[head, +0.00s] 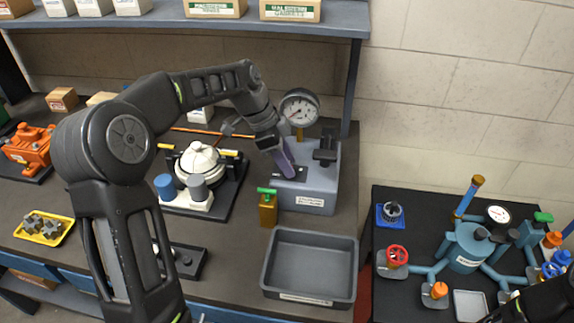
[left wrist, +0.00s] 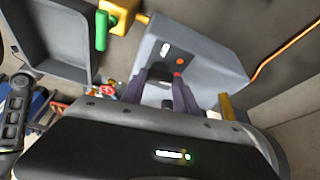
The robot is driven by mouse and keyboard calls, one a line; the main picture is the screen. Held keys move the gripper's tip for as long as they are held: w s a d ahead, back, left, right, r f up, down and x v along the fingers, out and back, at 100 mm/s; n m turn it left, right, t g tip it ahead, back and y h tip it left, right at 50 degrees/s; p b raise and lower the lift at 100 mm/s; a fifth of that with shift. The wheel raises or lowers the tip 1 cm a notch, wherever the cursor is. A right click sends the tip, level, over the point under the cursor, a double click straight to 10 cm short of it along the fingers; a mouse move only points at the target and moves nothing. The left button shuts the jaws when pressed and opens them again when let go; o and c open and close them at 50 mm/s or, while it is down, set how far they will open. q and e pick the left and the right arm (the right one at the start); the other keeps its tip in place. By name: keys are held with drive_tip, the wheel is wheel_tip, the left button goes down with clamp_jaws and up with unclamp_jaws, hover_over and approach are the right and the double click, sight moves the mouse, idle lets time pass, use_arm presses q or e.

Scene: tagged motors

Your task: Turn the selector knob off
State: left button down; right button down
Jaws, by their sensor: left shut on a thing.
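The grey-blue box unit (head: 322,184) stands on the bench below a round dial gauge (head: 300,108). My left gripper (head: 285,166) reaches down onto its sloping top, its fingers shut on a small dark knob. In the left wrist view, the fingers close from both sides around the dark selector knob (left wrist: 161,73), which they largely hide. A red-orange button (left wrist: 179,61) and a small white label (left wrist: 165,48) sit just beyond it on the panel. The knob's pointer direction cannot be made out. A dark end of my right arm (head: 535,302) shows at the lower right; its jaws cannot be read.
An empty grey tray (head: 311,293) lies in front of the box. A yellow-brown block with a green handle (head: 268,208) stands close to its left front. A white-domed assembly (head: 200,160) stands left. A second table (head: 440,195) at right carries blue piping and valves.

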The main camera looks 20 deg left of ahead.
use_arm(q)
drive_tip(key=n+b, duration=0.2)
drive_tip(key=shift+s+f+n+t+y+b, duration=0.1)
drive_tip(key=shift+f+n+t+y+b, duration=0.1)
drive_tip(key=shift+n+t+y+b, duration=0.15)
drive_tip(key=n+t+y+b, duration=0.1)
drive_tip(key=n+b, duration=0.1)
drive_tip(key=n, duration=0.1)
drive_tip(key=shift+s+r+n, duration=0.1)
drive_tip(key=shift+n, duration=0.15)
drive_tip(key=n+y+b, duration=0.1)
drive_tip(key=n, duration=0.1)
drive_tip(key=n+t+b, duration=0.1)
drive_tip(key=n, duration=0.1)
drive_tip(key=shift+s+d+n+y, duration=0.1)
drive_tip(key=shift+d+n+y, duration=0.05)
drive_tip(key=shift+n+y, duration=0.2)
drive_tip(key=n+y+b, duration=0.1)
drive_tip(key=n, duration=0.1)
drive_tip(key=n+y+b, duration=0.1)
drive_tip(key=n, duration=0.2)
drive_tip(key=shift+s+d+r, duration=0.1)
drive_tip(key=c, duration=0.9)
unclamp_jaws()
drive_tip(key=shift+r, duration=0.15)
